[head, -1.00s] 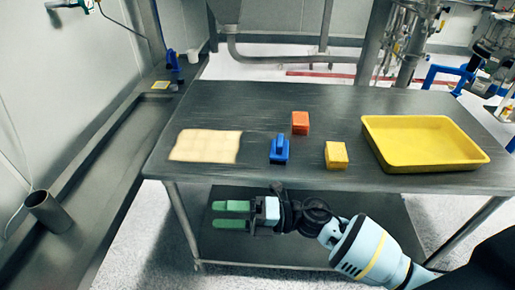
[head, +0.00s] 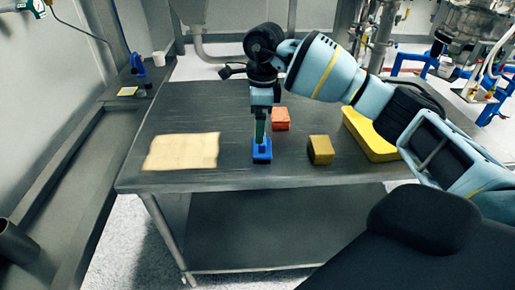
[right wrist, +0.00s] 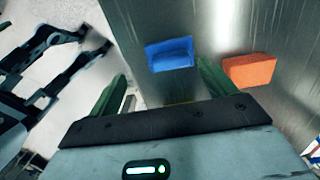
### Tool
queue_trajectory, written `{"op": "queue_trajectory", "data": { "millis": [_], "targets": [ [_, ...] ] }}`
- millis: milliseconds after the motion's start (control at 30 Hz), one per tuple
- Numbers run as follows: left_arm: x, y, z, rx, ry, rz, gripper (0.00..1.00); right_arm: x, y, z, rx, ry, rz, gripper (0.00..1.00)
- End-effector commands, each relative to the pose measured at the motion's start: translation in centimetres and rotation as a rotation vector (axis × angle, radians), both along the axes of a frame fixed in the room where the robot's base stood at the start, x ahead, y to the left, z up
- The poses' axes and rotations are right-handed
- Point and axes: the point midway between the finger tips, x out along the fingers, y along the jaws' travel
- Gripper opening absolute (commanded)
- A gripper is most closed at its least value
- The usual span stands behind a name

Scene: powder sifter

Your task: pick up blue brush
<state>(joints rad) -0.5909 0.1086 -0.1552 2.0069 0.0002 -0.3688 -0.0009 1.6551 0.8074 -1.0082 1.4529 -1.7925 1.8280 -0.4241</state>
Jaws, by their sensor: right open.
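In the right wrist view the brush (right wrist: 170,54) shows ahead of the open fingers (right wrist: 162,72), close to the right finger. The gap between fingers and brush is hard to judge, and no grip on it shows.
An orange block (head: 281,119) sits just behind and right of the brush, and also shows in the wrist view (right wrist: 249,70). A yellow block (head: 321,150) is to the right. A yellow tray (head: 367,137) is partly hidden by my arm. A pale flat sheet (head: 182,151) lies left.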

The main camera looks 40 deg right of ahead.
Motion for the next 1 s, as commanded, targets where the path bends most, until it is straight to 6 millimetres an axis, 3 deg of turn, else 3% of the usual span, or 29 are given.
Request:
{"op": "queue_trajectory", "data": {
  "millis": [100, 300, 533, 767, 1000],
  "targets": [
    [0.0, 0.0, 0.0, -0.001, 0.0, 0.001, 0.36, -0.1, -1.6, 1.0, -0.052, 0.012, -0.02, 0.84],
    [-0.1, 0.0, 0.0, 0.0, 0.001, 0.001, 0.36, -0.2, -1.8, 0.8, -0.059, 0.015, -0.021, 0.84],
    [-0.4, 0.0, 0.0, -0.001, 0.005, 0.001, 0.36, -0.1, -1.7, -1.3, -0.056, 0.017, -0.021, 0.84],
    [-0.6, 0.0, 0.0, -0.001, 0.008, 0.001, 0.36, 0.0, -1.6, -2.1, -0.054, 0.015, -0.02, 0.84],
    [-0.3, 0.0, 0.3, -0.001, 0.002, 0.001, 0.36, 0.5, -1.5, -5.3, -0.055, 0.016, -0.02, 0.84]
  ]
}}
